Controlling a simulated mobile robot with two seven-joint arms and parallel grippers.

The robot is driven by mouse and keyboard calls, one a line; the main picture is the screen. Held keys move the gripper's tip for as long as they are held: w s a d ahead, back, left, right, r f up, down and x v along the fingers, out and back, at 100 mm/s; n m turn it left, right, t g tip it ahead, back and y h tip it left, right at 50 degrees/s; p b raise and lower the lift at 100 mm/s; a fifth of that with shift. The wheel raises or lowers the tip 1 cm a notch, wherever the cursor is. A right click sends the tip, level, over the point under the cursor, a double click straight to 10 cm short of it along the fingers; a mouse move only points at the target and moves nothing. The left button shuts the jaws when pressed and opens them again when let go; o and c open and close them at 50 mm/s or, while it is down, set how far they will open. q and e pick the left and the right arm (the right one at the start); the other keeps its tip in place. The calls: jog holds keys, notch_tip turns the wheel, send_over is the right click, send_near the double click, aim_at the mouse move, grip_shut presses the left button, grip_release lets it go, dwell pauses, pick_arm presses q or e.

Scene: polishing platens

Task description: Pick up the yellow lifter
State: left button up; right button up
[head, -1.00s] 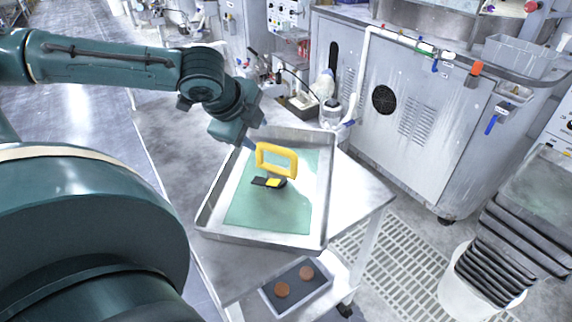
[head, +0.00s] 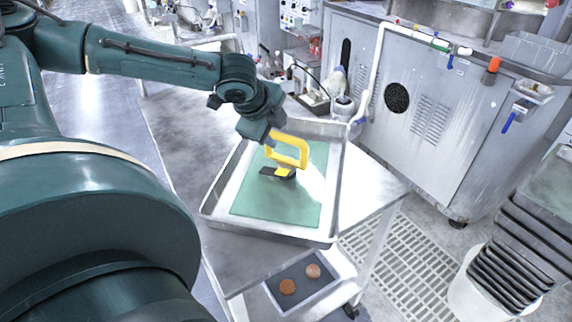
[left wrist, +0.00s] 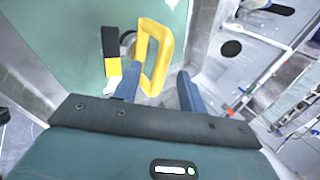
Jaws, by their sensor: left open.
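The yellow lifter (head: 289,150) stands in the metal tray (head: 209,203) on its green mat (head: 270,212). It has a yellow loop handle and a dark base with a yellow patch. My left gripper (head: 275,140) is at the handle's upper left in the head view. In the left wrist view the left gripper (left wrist: 157,84) is open, its blue fingers apart with the lower part of the lifter's handle (left wrist: 155,58) showing between and just beyond them. I cannot tell whether a finger touches it. My right gripper is not in view.
The tray rests on a metal table (head: 373,190) with raised walls around the mat. A dark tray (head: 303,285) with two copper discs is on the lower shelf. A grey machine cabinet (head: 425,110) stands behind. A white bucket (head: 470,290) with stacked dark trays is at right.

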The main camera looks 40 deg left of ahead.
aim_at(283, 135)
pick_arm(q)
jog(key=shift+w+d+b+x, duration=0.15)
jog(key=shift+b+x, duration=0.3)
jog(key=shift+x, duration=0.85)
jog(key=shift+w+d+b+x, duration=0.15)
jog(key=shift+b+x, duration=0.3)
jog(key=shift+x, duration=0.8)
jog(key=shift+s, duration=0.1)
jog(key=shift+c, duration=0.5)
grip_shut()
jog(key=shift+r, duration=0.15)
